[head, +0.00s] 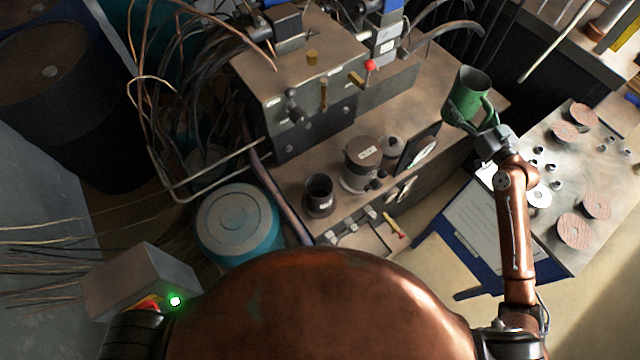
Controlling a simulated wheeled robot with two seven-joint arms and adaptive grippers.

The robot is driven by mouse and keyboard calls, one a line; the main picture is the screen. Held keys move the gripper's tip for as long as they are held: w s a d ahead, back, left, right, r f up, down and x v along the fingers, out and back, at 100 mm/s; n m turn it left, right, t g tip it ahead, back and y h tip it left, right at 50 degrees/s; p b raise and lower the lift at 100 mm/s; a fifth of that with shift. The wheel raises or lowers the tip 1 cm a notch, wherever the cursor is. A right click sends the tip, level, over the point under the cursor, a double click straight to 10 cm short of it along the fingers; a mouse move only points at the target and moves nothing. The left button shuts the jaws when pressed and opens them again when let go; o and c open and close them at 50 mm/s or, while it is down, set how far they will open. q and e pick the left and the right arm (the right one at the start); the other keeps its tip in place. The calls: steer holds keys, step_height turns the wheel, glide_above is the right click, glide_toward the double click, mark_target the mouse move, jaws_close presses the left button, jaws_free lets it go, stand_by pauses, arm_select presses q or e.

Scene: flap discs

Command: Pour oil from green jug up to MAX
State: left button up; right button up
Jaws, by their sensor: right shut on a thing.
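A green jug (464,103) with a dark open mouth is in the head view at the upper right, over the right end of the brown machine top. My right gripper (482,122) is shut on the jug at its lower right side, by the handle. Whether the jug touches the surface beneath it, and its oil level, I cannot tell. A dark open cup-like filler (318,190) stands at the machine's front left corner. My left gripper is not in view.
A capped grey cylinder (363,160) and a smaller knob-topped part (391,147) stand between filler and jug. A valve block (300,85) with levers and cables rises behind. A teal drum (238,222) is at left. Flap discs (574,231) lie on the right table (560,190).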

mark_target(470, 106)
steer(key=shift+s+a+r+n+g+y, duration=0.4)
steer(key=shift+s+a+r+n+y, duration=0.1)
steer(key=shift+r+y, duration=0.2)
steer(key=shift+s+a+r+n+g+y, duration=0.4)
steer(key=shift+r+n+y, duration=0.1)
steer(key=shift+r+y, duration=0.2)
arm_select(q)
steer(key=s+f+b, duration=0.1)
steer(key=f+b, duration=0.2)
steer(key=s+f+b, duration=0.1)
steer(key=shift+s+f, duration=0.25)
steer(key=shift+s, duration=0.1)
arm_select(e)
steer(key=s+a+f+n+g+y, duration=0.4)
steer(key=s+a+n+g, duration=0.1)
steer(key=s+a, duration=0.5)
steer(key=s+a+f+n+g+y, duration=0.4)
steer(key=s+a+g, duration=0.3)
steer(key=a, duration=0.8)
steer(key=s+n, duration=0.1)
steer(key=s, duration=0.2)
steer(key=shift+a+f+g, duration=0.15)
steer(key=shift+f+g, duration=0.15)
steer(key=shift+g, duration=0.1)
